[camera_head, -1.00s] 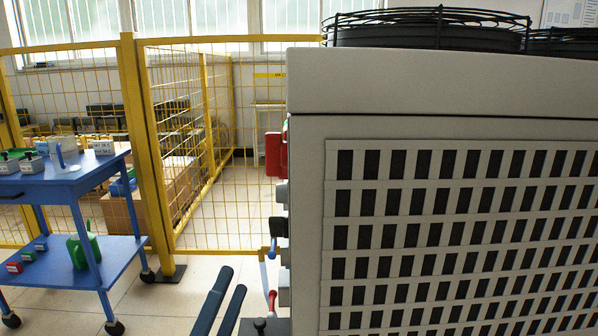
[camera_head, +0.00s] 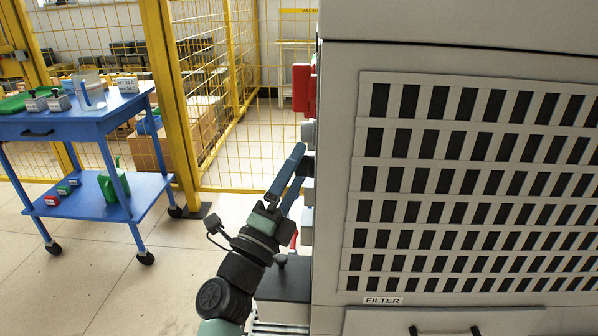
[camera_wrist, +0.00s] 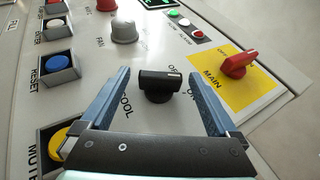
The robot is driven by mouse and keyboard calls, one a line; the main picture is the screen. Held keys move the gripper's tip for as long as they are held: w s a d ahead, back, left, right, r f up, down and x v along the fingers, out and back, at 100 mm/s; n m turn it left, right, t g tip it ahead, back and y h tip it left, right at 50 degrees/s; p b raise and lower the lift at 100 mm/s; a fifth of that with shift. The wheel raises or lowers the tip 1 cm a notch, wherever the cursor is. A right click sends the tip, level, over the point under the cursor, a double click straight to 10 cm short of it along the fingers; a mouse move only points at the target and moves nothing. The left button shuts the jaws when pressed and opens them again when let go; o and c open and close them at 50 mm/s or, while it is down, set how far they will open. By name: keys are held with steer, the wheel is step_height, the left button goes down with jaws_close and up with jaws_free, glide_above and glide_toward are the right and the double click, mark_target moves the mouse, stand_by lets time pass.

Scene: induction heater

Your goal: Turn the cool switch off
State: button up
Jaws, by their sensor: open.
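The cool switch (camera_wrist: 158,86) is a black rotary knob on the grey control panel (camera_wrist: 120,62), with the word COOL beside it in the wrist view. Its handle lies roughly crosswise in that view, with a small pale mark at its right end. My gripper (camera_wrist: 162,78) is open, with one blue finger on each side of the knob and a gap on both sides. In the head view my gripper (camera_head: 293,165) reaches to the left side of the large grey cabinet (camera_head: 338,150). The panel's face is hidden there.
A red MAIN switch (camera_wrist: 238,64) on a yellow plate is right of the knob. A grey knob (camera_wrist: 123,30) is above it. Several push buttons, including a blue one (camera_wrist: 57,62), line the left. A blue cart (camera_head: 70,125) and yellow fence (camera_head: 175,100) stand left of the cabinet.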

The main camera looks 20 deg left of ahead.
steer(key=shift+w+d+r, duration=0.1)
steer(key=shift+w+r, duration=0.2)
steer(key=shift+w, duration=0.25)
steer(key=c, duration=1.4)
